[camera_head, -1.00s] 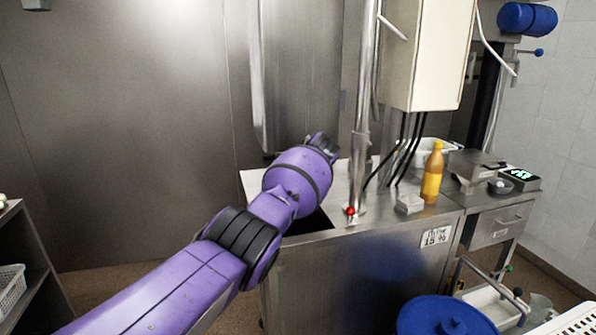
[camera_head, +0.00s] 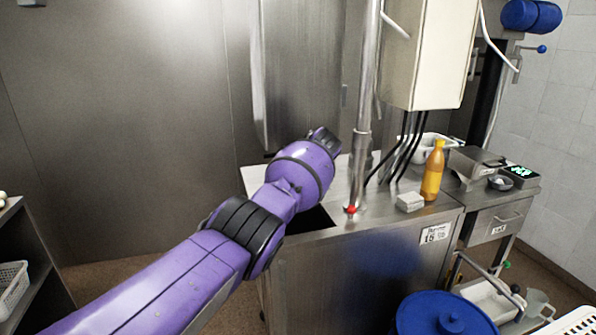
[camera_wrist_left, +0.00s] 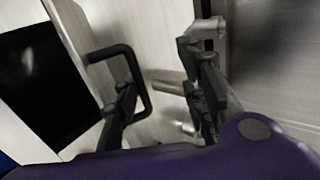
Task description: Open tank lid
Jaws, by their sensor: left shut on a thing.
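The steel tank (camera_head: 340,285) has a dark rectangular opening in its top (camera_head: 312,220), partly covered by my left arm. In the wrist view the dark opening (camera_wrist_left: 40,85) lies left of a pale metal panel, which looks like the lid (camera_wrist_left: 78,28). A black bent handle (camera_wrist_left: 146,88) stands on this panel. My left gripper (camera_wrist_left: 160,98) has one finger by the handle's loop and the other to its right, and it is shut on the handle. The exact contact is unclear in the dark. In the head view the fingers are hidden behind my purple wrist. My right gripper is out of view.
A steel pipe (camera_head: 362,130) with a red knob (camera_head: 351,209) rises beside the opening. An orange bottle (camera_head: 433,172) and a small grey block (camera_head: 410,202) stand to the right. A pale cabinet (camera_head: 425,55) hangs above. A blue lidded drum (camera_head: 440,318) is at front right.

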